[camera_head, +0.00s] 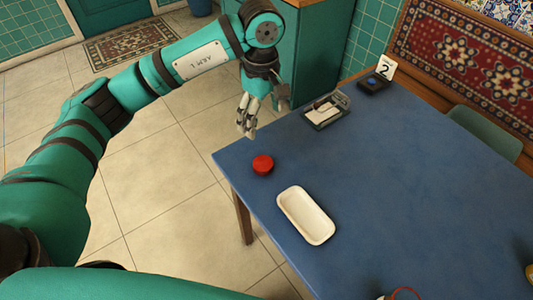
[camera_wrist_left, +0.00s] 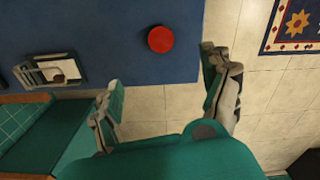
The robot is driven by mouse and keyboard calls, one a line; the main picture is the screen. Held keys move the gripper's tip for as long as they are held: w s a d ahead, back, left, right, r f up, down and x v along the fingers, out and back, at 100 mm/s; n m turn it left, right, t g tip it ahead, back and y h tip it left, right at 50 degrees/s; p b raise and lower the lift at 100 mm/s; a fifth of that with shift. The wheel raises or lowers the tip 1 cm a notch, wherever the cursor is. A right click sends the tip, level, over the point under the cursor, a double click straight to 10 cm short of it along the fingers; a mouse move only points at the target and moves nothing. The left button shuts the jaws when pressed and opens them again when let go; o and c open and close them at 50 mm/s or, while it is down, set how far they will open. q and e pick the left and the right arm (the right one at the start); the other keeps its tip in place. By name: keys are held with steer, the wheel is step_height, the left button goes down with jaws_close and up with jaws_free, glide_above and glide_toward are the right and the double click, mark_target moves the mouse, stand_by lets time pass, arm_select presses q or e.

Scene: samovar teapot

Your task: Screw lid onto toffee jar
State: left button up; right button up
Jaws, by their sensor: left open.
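A round red lid (camera_head: 263,165) lies flat on the blue table near its left edge. It also shows in the left wrist view (camera_wrist_left: 161,39), ahead of the fingers. My left gripper (camera_head: 246,122) is open and empty, above and beyond the lid near the table's left corner. Its two spread fingers (camera_wrist_left: 160,72) show in the left wrist view, with the lid apart from them. A red-rimmed thing (camera_head: 405,293) is cut off at the bottom edge of the head view; I cannot tell whether it is the toffee jar. My right gripper is not in view.
A cream tray (camera_head: 284,203) lies near the lid on the table (camera_head: 400,190). A clear-sided holder (camera_head: 316,118) and a black box with a number 2 card (camera_head: 385,68) stand at the far side. A yellowish thing (camera_head: 530,272) is cut off at right. The table's middle is clear.

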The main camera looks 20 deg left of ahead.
arm_select(q)
steer(key=p, duration=0.2)
glide_above(262, 163)
step_height(262, 163, down, 11)
steer(key=shift+d, duration=0.1)
steer(key=shift+f, duration=0.4)
steer(key=shift+w+f, duration=0.1)
steer(key=shift+f, duration=0.1)
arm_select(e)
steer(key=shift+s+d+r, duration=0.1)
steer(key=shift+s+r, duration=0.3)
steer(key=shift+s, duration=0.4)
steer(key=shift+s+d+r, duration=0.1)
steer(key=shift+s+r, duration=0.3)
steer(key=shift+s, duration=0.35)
arm_select(q)
steer(key=shift+f, duration=0.1)
step_height(262, 163, down, 5)
steer(key=shift+p, duration=0.5)
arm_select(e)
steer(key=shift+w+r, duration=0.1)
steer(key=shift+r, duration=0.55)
